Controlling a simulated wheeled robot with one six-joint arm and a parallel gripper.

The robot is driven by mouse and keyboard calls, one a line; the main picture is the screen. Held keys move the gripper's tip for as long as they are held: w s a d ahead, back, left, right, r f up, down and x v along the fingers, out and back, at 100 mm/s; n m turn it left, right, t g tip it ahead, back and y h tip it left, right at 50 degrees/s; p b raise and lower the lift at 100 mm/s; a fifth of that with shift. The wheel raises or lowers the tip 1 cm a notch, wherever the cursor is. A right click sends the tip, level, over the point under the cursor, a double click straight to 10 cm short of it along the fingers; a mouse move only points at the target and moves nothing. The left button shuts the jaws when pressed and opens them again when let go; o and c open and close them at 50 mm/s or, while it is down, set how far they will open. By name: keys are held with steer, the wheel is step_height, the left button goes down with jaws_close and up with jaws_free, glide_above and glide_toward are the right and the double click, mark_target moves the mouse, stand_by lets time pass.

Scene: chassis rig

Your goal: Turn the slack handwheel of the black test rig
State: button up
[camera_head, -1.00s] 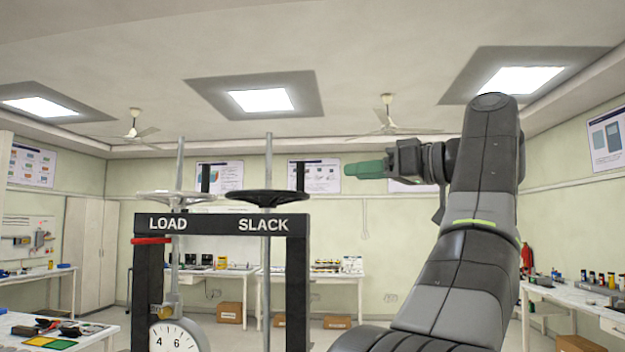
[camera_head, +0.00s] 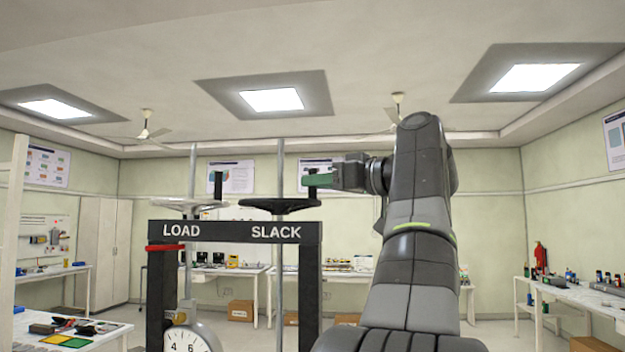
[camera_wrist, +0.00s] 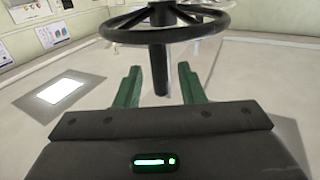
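The black test rig (camera_head: 236,233) stands left of my arm, with LOAD and SLACK printed on its top beam. The black slack handwheel (camera_head: 280,205) lies flat above the SLACK end, and its upright black handle (camera_head: 311,179) rises from the right part of the rim. My gripper (camera_head: 316,180), with green fingers, is at that handle. In the wrist view, which is upside down, the handle (camera_wrist: 159,72) shows between the two fingers of the gripper (camera_wrist: 159,78), with a gap on each side. The gripper is open. The wheel's rim (camera_wrist: 140,36) shows beyond the fingertips.
The grey load handwheel (camera_head: 190,204) with its own black handle (camera_head: 218,184) is just left of the slack wheel. A thin upright rod (camera_head: 281,165) passes through the slack wheel's hub. A dial gauge (camera_head: 187,340) hangs inside the frame. Benches stand well behind.

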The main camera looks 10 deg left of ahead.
steer(key=shift+x, duration=1.1)
jaws_close()
steer(key=shift+w+p, duration=0.1)
steer(key=shift+p, duration=0.2)
